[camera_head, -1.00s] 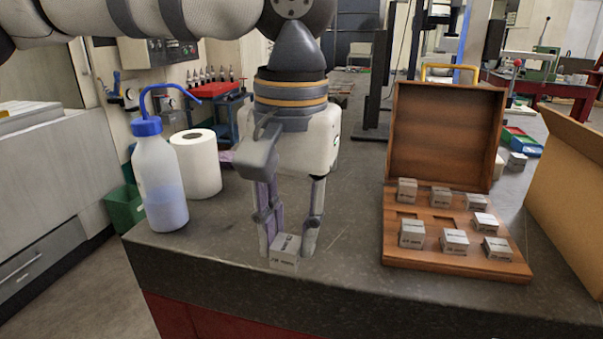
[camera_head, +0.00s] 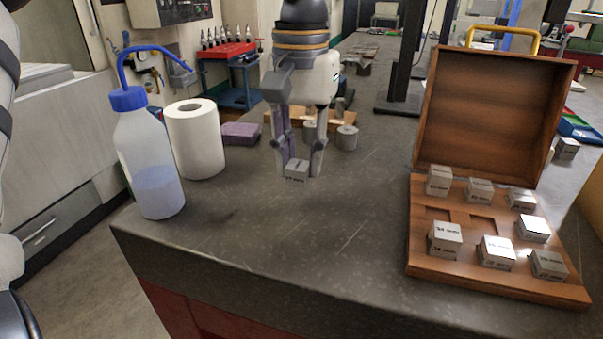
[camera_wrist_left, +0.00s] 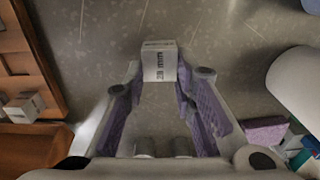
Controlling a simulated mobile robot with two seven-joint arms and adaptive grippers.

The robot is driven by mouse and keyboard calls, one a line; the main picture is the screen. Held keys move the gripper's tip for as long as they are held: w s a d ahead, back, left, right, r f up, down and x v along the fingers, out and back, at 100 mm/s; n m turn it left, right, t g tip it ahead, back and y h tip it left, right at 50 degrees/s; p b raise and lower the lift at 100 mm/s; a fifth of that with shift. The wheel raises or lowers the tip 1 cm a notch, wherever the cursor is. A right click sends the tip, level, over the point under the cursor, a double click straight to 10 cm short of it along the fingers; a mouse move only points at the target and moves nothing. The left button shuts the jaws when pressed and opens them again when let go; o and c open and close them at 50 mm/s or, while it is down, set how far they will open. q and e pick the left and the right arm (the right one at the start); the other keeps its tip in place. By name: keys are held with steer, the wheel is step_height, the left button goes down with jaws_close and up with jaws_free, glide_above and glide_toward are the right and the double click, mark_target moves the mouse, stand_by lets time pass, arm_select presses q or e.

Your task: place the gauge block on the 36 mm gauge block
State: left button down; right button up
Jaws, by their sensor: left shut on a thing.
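My left gripper (camera_head: 298,168) is shut on a grey gauge block (camera_head: 296,171), held between its fingertips over the dark bench. In the left wrist view the block (camera_wrist_left: 159,62) sits between the fingertips, its label looking like 28 mm. The wooden case (camera_head: 485,281) stands open at the right, its lid up. Two slots in the case are empty. I cannot tell which block reads 36 mm. My right gripper is not in view.
A wash bottle (camera_head: 150,165) and a paper roll (camera_head: 195,140) stand at the left. A purple block (camera_head: 240,133) and a grey cylinder (camera_head: 347,138) are near the gripper. The bench between gripper and case is clear.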

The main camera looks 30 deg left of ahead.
mark_target(301, 197)
arm_select(q)
steer(key=shift+w+a+f, duration=0.1)
steer(key=shift+w+f, duration=0.05)
steer(key=shift+f, duration=0.8)
steer(key=shift+w+a+f, duration=0.1)
steer(key=shift+w+f, duration=0.05)
steer(key=shift+f, duration=0.8)
steer(key=shift+f, duration=0.15)
steer(key=c, duration=1.3)
jaws_free()
steer(key=shift+c, duration=0.2)
